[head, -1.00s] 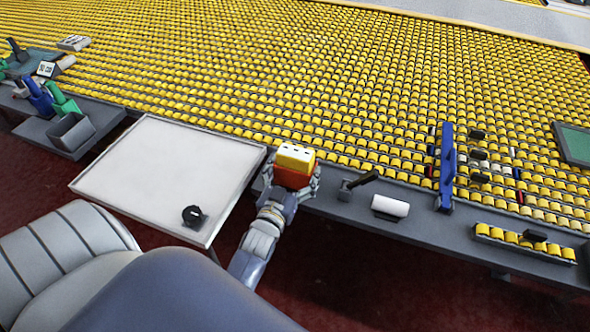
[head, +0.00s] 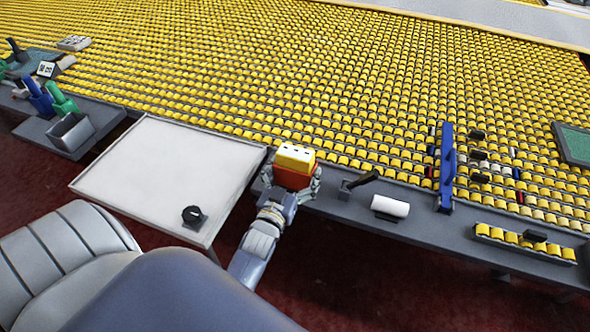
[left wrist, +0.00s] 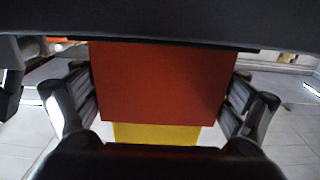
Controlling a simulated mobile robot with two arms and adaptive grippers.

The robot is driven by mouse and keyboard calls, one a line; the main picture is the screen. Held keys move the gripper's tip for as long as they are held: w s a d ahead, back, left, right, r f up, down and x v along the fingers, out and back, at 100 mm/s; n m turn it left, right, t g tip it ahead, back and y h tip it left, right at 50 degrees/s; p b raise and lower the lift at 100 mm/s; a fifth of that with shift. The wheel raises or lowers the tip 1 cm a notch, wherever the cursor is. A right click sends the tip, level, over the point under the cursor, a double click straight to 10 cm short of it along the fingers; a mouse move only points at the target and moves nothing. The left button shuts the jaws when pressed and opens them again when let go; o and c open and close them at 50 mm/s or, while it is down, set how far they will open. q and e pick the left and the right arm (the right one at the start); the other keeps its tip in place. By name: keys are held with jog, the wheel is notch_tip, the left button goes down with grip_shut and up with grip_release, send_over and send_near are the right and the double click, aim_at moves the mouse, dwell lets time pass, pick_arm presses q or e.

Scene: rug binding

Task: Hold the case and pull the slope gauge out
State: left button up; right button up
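An orange-red case (head: 293,178) with a yellow block (head: 296,156) in its top, likely the slope gauge, stands upright in my left gripper (head: 290,186) at the right edge of the white-topped table. In the left wrist view the case (left wrist: 163,82) fills the middle, with a finger on each side of it. A yellow strip (left wrist: 156,134) shows below it there. My left gripper (left wrist: 163,100) is shut on the case. My right gripper is not in view.
The white table (head: 165,170) is bare except for a small black dial-like object (head: 193,215) near its front. A grey bench (head: 430,228) to the right bears a white roll (head: 390,206) and a blue upright piece (head: 447,165). Rows of yellow rollers (head: 300,80) lie behind.

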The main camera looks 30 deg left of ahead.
aim_at(295, 153)
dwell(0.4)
pick_arm(q)
jog(key=shift+r, duration=0.25)
notch_tip(295, 153, up, 10)
jog(key=shift+f, duration=0.2)
jog(key=shift+f, duration=0.1)
